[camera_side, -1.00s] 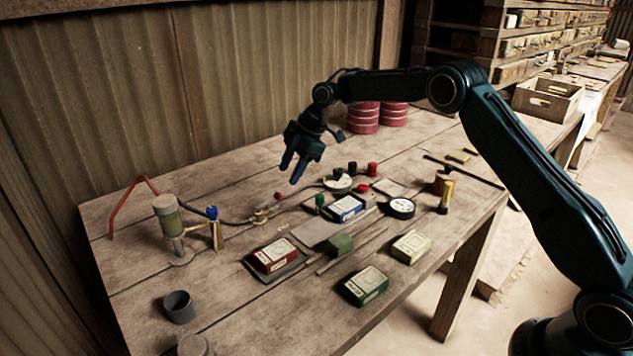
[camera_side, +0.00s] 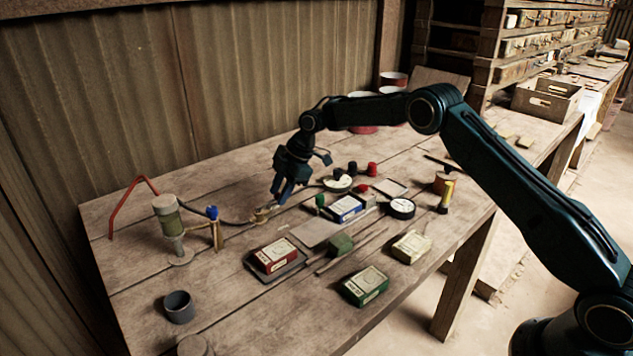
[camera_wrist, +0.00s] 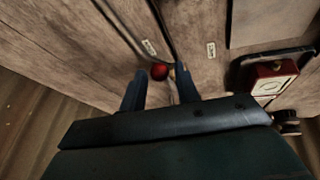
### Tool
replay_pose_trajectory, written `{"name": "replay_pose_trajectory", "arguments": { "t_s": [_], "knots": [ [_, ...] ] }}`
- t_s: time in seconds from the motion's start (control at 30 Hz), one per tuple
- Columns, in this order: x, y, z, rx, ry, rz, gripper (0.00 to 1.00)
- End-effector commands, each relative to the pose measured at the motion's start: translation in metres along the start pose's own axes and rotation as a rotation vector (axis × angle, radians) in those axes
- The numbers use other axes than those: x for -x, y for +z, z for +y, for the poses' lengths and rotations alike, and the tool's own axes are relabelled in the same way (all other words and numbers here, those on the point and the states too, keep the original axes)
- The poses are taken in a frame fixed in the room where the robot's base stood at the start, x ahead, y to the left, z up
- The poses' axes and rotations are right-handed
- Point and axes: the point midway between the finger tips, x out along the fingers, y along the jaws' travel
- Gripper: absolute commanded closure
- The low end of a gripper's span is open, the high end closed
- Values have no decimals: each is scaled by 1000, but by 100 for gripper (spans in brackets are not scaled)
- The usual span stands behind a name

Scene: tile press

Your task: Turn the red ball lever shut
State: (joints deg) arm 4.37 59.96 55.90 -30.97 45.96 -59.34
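The red ball (camera_wrist: 159,72) of the lever shows in the wrist view, in the gap between my two fingertips. In the side view the ball is hidden by my fingers. The brass valve (camera_side: 261,214) it belongs to sits on the hose just left of my fingertips. My gripper (camera_side: 279,197) is open and points down, low over the table; it also shows in the wrist view (camera_wrist: 160,77). Its fingers stand apart on either side of the ball. I cannot tell whether either touches it.
A blue-topped post (camera_side: 213,229) and a green cylinder (camera_side: 168,222) stand to the left. A red box (camera_side: 274,257) lies nearer the front.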

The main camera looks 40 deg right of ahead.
Motion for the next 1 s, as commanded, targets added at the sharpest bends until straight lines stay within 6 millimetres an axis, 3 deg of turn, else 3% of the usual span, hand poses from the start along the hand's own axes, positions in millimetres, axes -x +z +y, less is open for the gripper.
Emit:
{"name": "replay_pose_trajectory", "arguments": {
  "t_s": [0.03,0.13,0.17,0.67,1.0],
  "knots": [
    [0,0,0,0,0,0,79],
    [0,0,0,0,0,0,99],
    [0,0,0,0,0,0,100],
    [1,0,-3,-36,14,-8,100],
    [3,-2,-13,-161,65,-34,100]
  ]
}}
